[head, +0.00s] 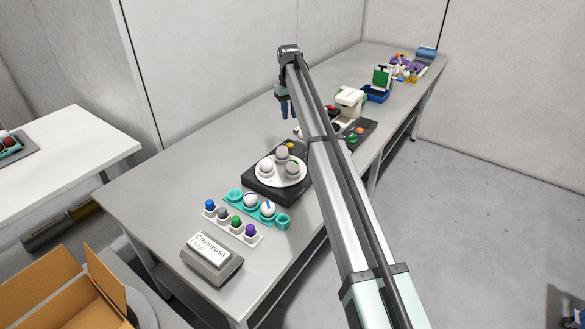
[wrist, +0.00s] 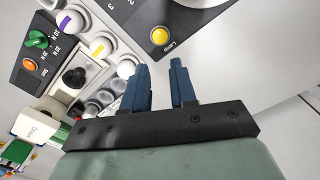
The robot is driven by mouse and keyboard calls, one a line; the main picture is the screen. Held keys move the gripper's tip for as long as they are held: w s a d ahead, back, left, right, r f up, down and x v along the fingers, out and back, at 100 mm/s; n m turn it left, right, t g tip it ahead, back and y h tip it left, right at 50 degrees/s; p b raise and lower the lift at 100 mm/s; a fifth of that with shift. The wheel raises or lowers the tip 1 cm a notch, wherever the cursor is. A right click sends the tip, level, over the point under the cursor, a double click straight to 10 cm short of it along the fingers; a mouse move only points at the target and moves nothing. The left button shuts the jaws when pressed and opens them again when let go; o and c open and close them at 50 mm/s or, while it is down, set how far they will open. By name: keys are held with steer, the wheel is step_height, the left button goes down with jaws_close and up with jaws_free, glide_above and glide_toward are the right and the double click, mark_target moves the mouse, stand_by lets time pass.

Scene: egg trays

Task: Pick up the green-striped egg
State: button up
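My gripper (head: 284,114) hangs above the far side of the table, beyond the turntable. Its blue fingers are apart with only bare table showing between them in the wrist view (wrist: 163,75). The turntable's white disc (head: 268,183) carries three pale eggs. The right one (head: 292,169) seems to have a small green mark, too small to be sure of. No clear green stripe shows on any egg in the wrist view. There, an egg with a purple stripe (wrist: 70,21), one with a yellow stripe (wrist: 101,46) and a plain-looking one stand in a row.
A teal tray (head: 283,221) holds purple-striped and blue-striped eggs. In front are a strip of coloured knobs (head: 236,222) and a sign box (head: 212,262). The turntable's black base (head: 258,192) has a yellow button (wrist: 159,36). A white machine (head: 349,100) stands farther back. The table left of my gripper is clear.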

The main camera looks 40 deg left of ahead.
steer(key=o, duration=0.9)
step_height(320, 180, up, 4)
steer(key=m+y, duration=0.2)
steer(key=m, duration=0.9)
glide_above(295, 161)
steer(key=d, duration=0.2)
steer(key=f, duration=0.5)
steer(key=a+f, duration=0.1)
steer(key=f, duration=0.2)
steer(key=shift+a+f, duration=0.2)
steer(key=shift+f, duration=0.7)
steer(key=shift+a+f, duration=0.25)
steer(key=shift+f, duration=0.6)
steer(key=shift+a+f, duration=0.2)
steer(key=shift+f, duration=0.7)
